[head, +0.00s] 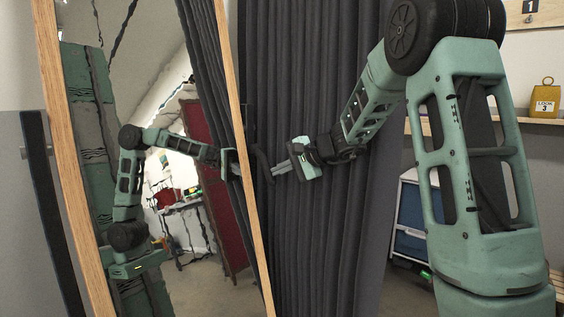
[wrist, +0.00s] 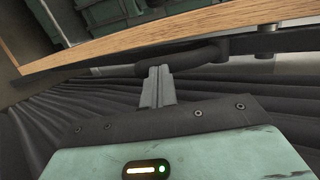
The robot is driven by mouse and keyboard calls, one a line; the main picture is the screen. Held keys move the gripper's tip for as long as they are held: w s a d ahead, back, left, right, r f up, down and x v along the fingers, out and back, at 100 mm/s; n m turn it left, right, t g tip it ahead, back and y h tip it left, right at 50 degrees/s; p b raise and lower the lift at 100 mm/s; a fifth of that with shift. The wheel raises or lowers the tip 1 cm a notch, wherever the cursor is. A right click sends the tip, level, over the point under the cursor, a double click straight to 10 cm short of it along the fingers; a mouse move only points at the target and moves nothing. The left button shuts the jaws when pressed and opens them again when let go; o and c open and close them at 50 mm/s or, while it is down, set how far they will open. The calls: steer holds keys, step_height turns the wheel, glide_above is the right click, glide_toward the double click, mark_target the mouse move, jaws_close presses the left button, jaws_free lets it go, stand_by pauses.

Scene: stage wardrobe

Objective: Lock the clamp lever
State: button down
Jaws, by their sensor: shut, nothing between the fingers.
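The clamp lever seems to be the dark curved bar (wrist: 205,56) beside the mirror's wooden edge in the wrist view. In the head view a dark curved piece (head: 263,163) shows by the mirror's right edge. My gripper (head: 274,172) is shut and empty, pointing left at this piece. In the wrist view the closed fingertips (wrist: 158,70) are at the bar's near side, touching it or very close. Whether the lever is locked cannot be told.
A tall mirror with a wooden frame (head: 250,190) leans at left and reflects my arm. A dark curtain (head: 310,230) hangs close behind my gripper. At right are a shelf (head: 540,122) with a yellow weight-like object (head: 545,100) and a blue-drawer unit (head: 410,215).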

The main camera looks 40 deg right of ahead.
mark_target(272, 181)
steer(key=f+t+b, duration=0.1)
steer(key=b, duration=0.4)
steer(key=w+f+t+b, duration=0.1)
steer(key=b, duration=0.4)
steer(key=w+f+t+y+b, duration=0.1)
steer(key=b, duration=0.4)
steer(key=shift+a+f+n+t, duration=0.2)
steer(key=shift+f+n+t, duration=0.1)
steer(key=shift+f+t, duration=0.1)
steer(key=w+b, duration=0.1)
steer(key=b, duration=0.2)
steer(key=shift+a+f, duration=0.1)
steer(key=shift+f, duration=0.05)
steer(key=shift+w+b, duration=0.15)
steer(key=shift+b, duration=0.3)
